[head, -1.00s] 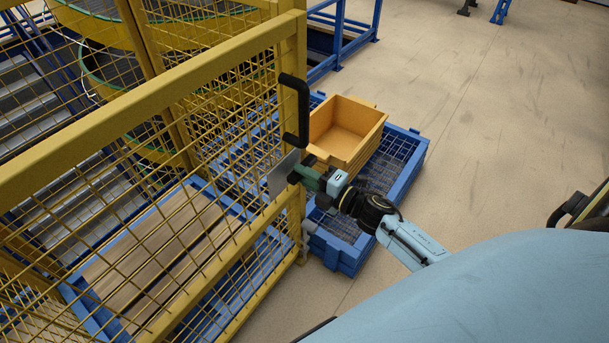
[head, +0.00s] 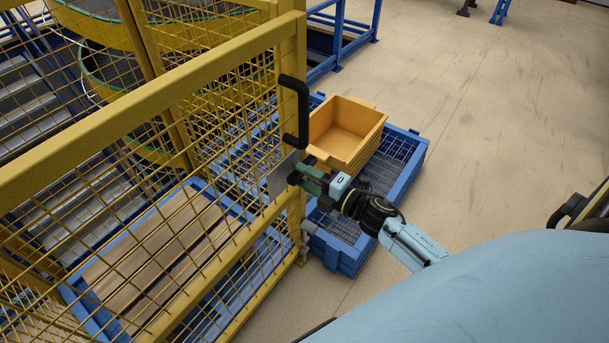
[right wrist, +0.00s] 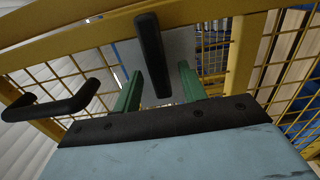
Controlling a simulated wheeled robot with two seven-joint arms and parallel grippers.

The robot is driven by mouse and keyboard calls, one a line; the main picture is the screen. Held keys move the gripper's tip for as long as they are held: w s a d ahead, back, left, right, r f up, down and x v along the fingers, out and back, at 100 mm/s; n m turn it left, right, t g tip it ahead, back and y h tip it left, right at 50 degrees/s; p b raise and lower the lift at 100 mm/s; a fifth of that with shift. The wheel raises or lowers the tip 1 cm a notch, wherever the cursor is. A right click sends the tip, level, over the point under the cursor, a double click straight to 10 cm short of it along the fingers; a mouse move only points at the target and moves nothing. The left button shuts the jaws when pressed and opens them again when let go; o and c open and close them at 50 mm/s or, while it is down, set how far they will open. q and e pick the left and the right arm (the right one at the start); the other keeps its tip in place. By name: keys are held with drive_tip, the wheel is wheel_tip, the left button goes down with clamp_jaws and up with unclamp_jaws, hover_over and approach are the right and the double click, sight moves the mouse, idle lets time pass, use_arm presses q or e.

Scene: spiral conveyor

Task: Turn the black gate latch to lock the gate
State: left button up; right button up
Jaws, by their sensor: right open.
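The black gate latch (right wrist: 152,55) is a dark bar in front of a grey plate (right wrist: 182,48) on the yellow gate (right wrist: 95,30). In the right wrist view its lower end lies between the two green fingers of my right gripper (right wrist: 160,88). The fingers are open, with a visible gap on each side of the bar. In the head view my right gripper (head: 303,178) is at the grey plate (head: 283,173) near the gate's edge, below the black pull handle (head: 303,110). The latch is hard to make out there. My left gripper is out of view.
The pull handle (right wrist: 50,105) sticks out left of my gripper in the right wrist view. An orange bin (head: 345,130) stands on a blue mesh-topped frame (head: 405,165) beyond the gate. Open floor (head: 480,150) lies to the right.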

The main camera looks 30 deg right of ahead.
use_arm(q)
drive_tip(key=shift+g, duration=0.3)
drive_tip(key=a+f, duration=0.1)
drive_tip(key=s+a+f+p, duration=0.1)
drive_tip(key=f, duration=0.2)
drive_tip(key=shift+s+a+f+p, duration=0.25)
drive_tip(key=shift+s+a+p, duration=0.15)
use_arm(e)
drive_tip(key=v, duration=1.2)
drive_tip(key=shift+s, duration=0.35)
